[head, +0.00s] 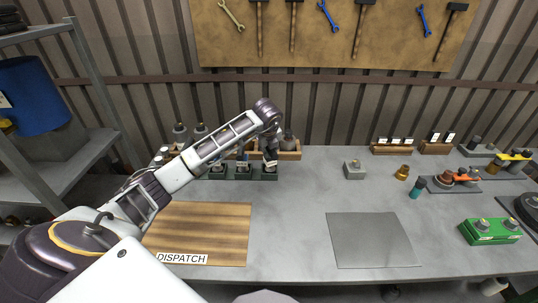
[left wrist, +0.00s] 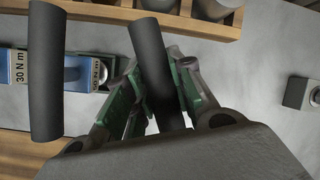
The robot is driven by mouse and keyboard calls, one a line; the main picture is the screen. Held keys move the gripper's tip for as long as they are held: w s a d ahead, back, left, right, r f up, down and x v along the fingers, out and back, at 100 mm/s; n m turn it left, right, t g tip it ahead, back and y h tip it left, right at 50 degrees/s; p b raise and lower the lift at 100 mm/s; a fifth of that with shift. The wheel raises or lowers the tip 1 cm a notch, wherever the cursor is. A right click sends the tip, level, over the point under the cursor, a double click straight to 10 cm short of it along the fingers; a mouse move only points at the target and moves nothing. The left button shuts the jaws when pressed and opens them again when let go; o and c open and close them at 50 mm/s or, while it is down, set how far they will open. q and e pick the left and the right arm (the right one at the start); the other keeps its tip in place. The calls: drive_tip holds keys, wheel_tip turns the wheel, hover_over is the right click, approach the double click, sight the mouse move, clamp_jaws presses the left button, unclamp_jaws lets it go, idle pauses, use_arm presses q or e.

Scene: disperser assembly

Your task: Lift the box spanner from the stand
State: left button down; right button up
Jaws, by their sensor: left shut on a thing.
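My left gripper (head: 271,163) is at the right end of the dark tool stand (head: 228,175) near the back of the table. In the left wrist view, its green-padded fingers (left wrist: 160,100) are shut on a dark grey cylinder, which I take to be the box spanner (left wrist: 147,45). The cylinder is tilted slightly in that view. Its lower end is hidden by the fingers, so I cannot tell whether it still touches the stand. A second dark cylinder (left wrist: 46,75) stands beside it, next to a "30 N m" label. My right gripper is in neither view.
A wooden rack (head: 290,155) stands close behind the gripper. A wooden DISPATCH board (head: 215,230) and a grey mat (head: 372,240) lie in front. A small grey block (head: 354,170), a brass part (head: 402,172) and a green box (head: 490,231) are to the right. The table's middle is clear.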

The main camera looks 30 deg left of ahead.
use_arm(q)
drive_tip(key=shift+w+r, duration=0.1)
drive_tip(key=shift+r, duration=0.45)
wheel_tip(320, 180, up, 8)
drive_tip(key=shift+r+b, duration=0.15)
drive_tip(key=shift+b, duration=0.25)
drive_tip(key=shift+r, duration=0.25)
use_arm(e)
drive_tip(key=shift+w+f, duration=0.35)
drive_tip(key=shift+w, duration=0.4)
